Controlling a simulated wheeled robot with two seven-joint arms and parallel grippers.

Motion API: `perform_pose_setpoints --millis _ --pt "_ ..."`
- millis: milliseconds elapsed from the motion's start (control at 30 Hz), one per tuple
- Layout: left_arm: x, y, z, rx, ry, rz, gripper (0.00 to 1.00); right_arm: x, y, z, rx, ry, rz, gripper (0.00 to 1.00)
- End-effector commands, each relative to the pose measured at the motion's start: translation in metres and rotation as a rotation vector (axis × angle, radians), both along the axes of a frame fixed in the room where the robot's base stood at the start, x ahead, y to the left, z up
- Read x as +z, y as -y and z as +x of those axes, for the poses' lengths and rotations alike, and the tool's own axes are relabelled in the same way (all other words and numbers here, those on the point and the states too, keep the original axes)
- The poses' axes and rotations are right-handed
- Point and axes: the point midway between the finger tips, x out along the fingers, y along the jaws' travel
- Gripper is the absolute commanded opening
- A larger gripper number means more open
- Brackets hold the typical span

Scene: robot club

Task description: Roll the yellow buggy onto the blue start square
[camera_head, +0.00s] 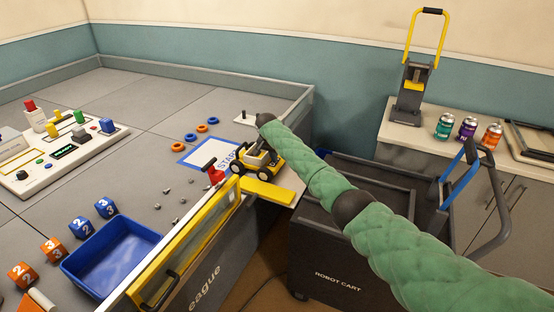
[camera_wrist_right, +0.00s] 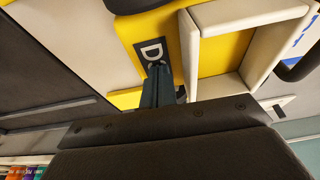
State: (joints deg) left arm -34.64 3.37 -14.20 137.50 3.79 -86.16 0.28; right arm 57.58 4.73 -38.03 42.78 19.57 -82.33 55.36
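The yellow buggy (camera_head: 266,169) with black wheels stands at the near right edge of the grey arena floor, beside the blue start square (camera_head: 183,162). The square is a white patch with a blue border and "START" lettering, partly hidden by the buggy. In the right wrist view, my right gripper's dark fingers (camera_wrist_right: 158,72) look shut together against or very near a yellow surface with a "D" plate, beside a pale frame. Contact is unclear. My left gripper is not in view.
A yellow-framed panel (camera_head: 187,243) runs along the arena's near edge, with a red piece (camera_head: 215,174) near its far end. A yellow plank (camera_head: 267,193) lies by the buggy. Blue and orange rings (camera_head: 202,128), small stones and a blue bin (camera_head: 110,255) lie on the arena.

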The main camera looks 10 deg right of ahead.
Motion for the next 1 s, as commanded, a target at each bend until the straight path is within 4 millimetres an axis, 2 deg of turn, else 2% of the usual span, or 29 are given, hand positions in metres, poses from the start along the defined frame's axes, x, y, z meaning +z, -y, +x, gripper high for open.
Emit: perform_pose_setpoints --millis 33,700,1000 --pt "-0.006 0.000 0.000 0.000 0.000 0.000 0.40 -0.014 -0.004 -0.003 0.000 -0.014 0.001 0.00" --pt "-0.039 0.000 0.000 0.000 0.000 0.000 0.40 -0.015 -0.034 0.018 -0.002 -0.016 0.000 0.00" --pt "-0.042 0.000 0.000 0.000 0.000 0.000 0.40 -0.013 -0.038 0.021 -0.002 -0.016 0.000 0.00"
